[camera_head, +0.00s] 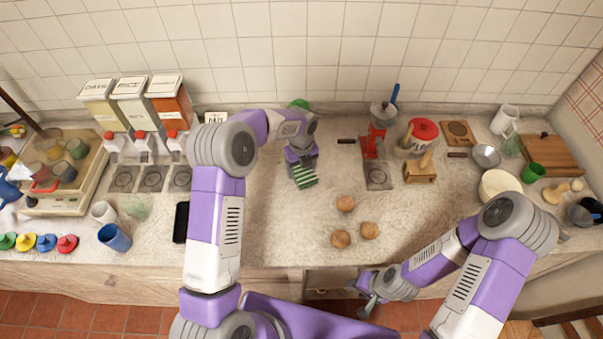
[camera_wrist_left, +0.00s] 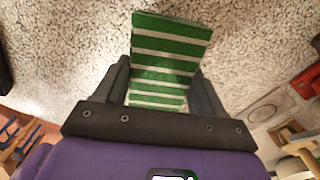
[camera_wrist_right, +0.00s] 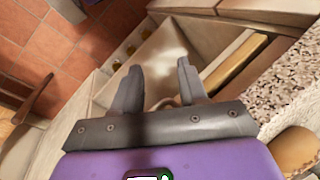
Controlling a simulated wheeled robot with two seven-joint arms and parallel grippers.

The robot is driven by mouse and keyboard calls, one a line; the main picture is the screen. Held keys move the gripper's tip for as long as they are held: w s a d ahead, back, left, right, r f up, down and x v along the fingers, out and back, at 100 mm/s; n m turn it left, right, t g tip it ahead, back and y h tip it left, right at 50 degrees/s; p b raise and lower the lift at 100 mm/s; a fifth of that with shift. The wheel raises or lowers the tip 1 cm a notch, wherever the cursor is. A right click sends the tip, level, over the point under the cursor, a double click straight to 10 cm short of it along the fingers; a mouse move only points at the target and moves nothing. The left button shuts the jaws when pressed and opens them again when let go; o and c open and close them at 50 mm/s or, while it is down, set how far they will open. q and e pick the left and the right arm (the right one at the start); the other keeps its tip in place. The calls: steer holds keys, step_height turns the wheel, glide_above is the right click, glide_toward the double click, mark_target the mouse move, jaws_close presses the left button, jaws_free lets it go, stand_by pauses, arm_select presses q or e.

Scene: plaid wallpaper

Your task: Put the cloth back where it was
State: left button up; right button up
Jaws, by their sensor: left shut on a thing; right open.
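The cloth (camera_head: 305,177) is green with white stripes. It sits between the fingers of my left gripper (camera_head: 301,166) over the middle of the counter. In the left wrist view the cloth (camera_wrist_left: 168,50) extends flat beyond the fingertips of the left gripper (camera_wrist_left: 165,85), which is shut on it. Whether the cloth touches the counter is hard to tell. My right gripper (camera_head: 368,296) is low in front of the counter's front edge, beside a cabinet front. In the right wrist view the right gripper (camera_wrist_right: 158,80) is open and empty.
Three brown round things (camera_head: 341,239) lie near the counter's front middle. A red grinder (camera_head: 371,143) and a wooden block (camera_head: 420,171) stand to the right. Dispensers (camera_head: 131,103), a blue cup (camera_head: 115,237) and a black slab (camera_head: 181,222) are left. The counter around the cloth is clear.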

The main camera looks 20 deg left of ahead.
mark_target(301, 174)
arm_select(q)
steer(key=shift+f, duration=1.8)
steer(key=shift+f, duration=0.1)
steer(key=o, duration=0.9)
steer(key=shift+o, duration=0.2)
step_height(301, 174, up, 12)
steer(key=shift+r, duration=0.15)
